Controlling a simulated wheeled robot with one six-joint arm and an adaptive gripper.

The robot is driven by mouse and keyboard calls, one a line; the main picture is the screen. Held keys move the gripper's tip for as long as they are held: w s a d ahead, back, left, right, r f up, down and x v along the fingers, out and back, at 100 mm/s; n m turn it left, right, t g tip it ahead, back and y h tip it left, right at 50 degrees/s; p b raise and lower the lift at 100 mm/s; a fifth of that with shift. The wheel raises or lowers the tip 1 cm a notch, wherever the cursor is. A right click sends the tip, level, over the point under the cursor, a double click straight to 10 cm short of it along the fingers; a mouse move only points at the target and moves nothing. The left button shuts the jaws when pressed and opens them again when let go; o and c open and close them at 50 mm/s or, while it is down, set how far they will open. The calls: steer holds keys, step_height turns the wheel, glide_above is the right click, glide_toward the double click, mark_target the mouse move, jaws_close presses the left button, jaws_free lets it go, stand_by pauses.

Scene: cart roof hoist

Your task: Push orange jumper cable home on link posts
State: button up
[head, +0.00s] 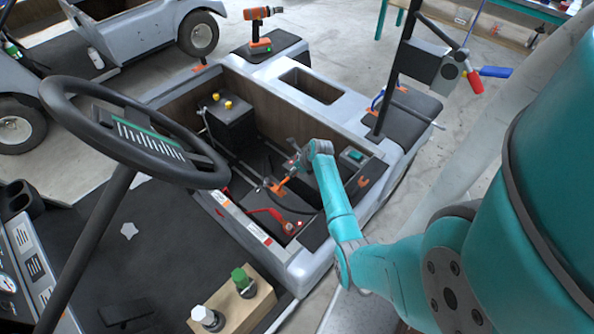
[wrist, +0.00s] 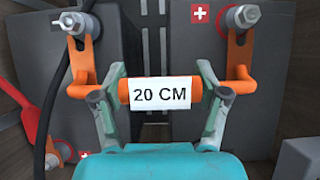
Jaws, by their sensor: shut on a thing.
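The orange jumper cable (wrist: 240,72) has a white "20 CM" label on its middle bar, and it also shows small in the head view (head: 282,186). My gripper (wrist: 157,95) is shut on the bar, one finger at each side of the label. The cable's two arms rise to the left link post (wrist: 76,22) and the right link post (wrist: 241,15). An orange lug lies at each post, and metal stud ends show there. I cannot tell how deep the lugs sit. In the head view my gripper (head: 297,172) reaches down into the open bay.
Dark battery blocks (wrist: 190,50) with red-cross marks stand behind the cable. A black cable (wrist: 48,70) and a red lead (wrist: 35,105) run at the left. The steering wheel (head: 130,130) and a wood block with bottles (head: 235,300) are near the bay.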

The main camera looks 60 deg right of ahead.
steer(key=shift+w+d, duration=0.15)
steer(key=shift+w, duration=0.45)
steer(key=shift+w+d, duration=0.15)
steer(key=shift+w, duration=0.45)
steer(key=o, duration=1.6)
steer(key=shift+w, duration=0.1)
steer(key=v, duration=1.2)
steer(key=shift+f, duration=0.1)
